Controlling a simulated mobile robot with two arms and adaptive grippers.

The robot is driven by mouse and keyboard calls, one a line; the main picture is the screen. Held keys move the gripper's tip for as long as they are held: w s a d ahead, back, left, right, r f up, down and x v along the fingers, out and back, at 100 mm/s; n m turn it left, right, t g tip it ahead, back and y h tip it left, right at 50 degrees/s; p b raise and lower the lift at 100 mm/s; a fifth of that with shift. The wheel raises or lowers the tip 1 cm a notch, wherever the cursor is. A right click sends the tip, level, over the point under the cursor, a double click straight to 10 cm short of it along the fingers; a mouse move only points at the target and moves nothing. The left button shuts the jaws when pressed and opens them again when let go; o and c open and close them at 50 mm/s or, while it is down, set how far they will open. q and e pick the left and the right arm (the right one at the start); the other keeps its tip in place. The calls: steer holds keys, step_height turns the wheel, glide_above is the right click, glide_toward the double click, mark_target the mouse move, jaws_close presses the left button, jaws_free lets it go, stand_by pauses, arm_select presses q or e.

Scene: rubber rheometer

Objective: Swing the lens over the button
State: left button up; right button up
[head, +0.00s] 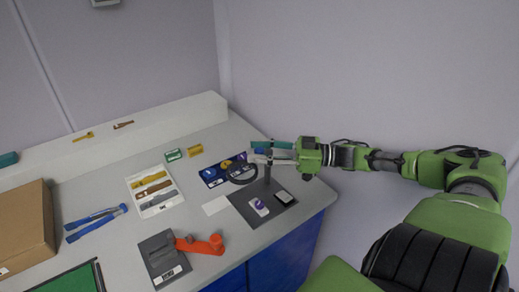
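The lens (241,172) is a dark round ring on a stand, over the table near the back right. Its post (268,176) rises from a dark grey base plate (243,208). On this plate sit a white piece with a purple oval top (259,207) and a small black block with a pale edge (284,197); I cannot tell for certain which is the button. The ring is behind and left of both. My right gripper (262,155) reaches in from the right beside the top of the post, right of the ring. Its finger gap and any contact are unclear.
A blue card (213,177) lies left of the lens, with a white sheet (215,205) in front. An orange-handled device (163,262), white tool tray (137,188), blue pliers-like tool (96,219) and cardboard box (28,230) stand further left. A wall is close behind my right arm.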

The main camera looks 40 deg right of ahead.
steer(key=shift+d+r, duration=0.1)
steer(key=shift+r, duration=4.85)
